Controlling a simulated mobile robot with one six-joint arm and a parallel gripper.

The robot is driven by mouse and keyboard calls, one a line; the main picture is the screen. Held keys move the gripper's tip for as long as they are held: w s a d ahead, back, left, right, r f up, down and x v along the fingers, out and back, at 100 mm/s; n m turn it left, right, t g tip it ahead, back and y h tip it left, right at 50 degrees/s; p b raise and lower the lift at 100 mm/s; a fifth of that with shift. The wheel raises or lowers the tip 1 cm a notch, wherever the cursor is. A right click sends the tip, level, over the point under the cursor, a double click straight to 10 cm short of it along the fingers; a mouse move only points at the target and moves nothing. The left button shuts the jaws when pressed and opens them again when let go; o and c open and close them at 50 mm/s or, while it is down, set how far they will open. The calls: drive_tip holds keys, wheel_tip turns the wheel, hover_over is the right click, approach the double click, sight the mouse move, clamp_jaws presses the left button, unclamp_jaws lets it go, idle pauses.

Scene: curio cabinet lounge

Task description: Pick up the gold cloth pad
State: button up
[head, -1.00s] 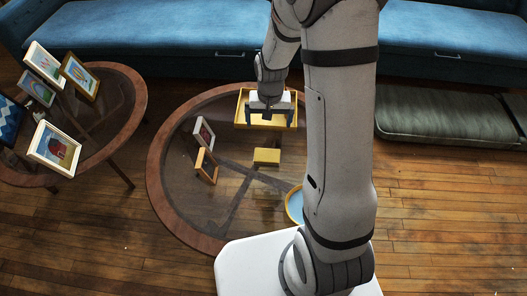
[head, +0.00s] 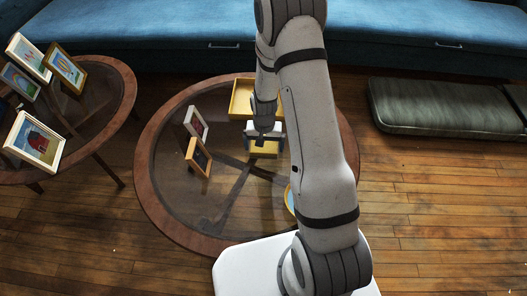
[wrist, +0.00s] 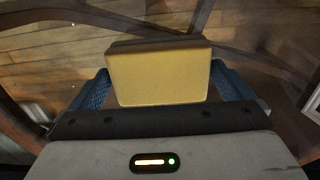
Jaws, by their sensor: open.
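The gold cloth pad (wrist: 160,76) is a small yellow block with a darker top edge in the wrist view. It lies between the two blue fingers of my gripper (wrist: 160,92), which is open around it. A gap shows at the right finger; the left finger is close to the pad's side. In the head view, my gripper (head: 264,140) is low over the round glass table (head: 165,205), and the yellow pad (head: 264,148) shows just under it, partly hidden by the gripper.
A yellow tray (head: 241,100) sits behind my gripper on the table. Two small picture frames (head: 197,155) stand to the left. A blue round dish (head: 291,200) with a yellow rim is partly hidden by my arm. Another table (head: 105,125) with several frames stands at far left.

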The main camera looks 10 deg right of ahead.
drive_tip(key=shift+f, duration=0.4)
drive_tip(key=shift+r, duration=0.1)
drive_tip(key=c, duration=0.8)
wheel_tip(320, 180, up, 10)
drive_tip(key=p, duration=0.3)
drive_tip(key=shift+p, duration=0.35)
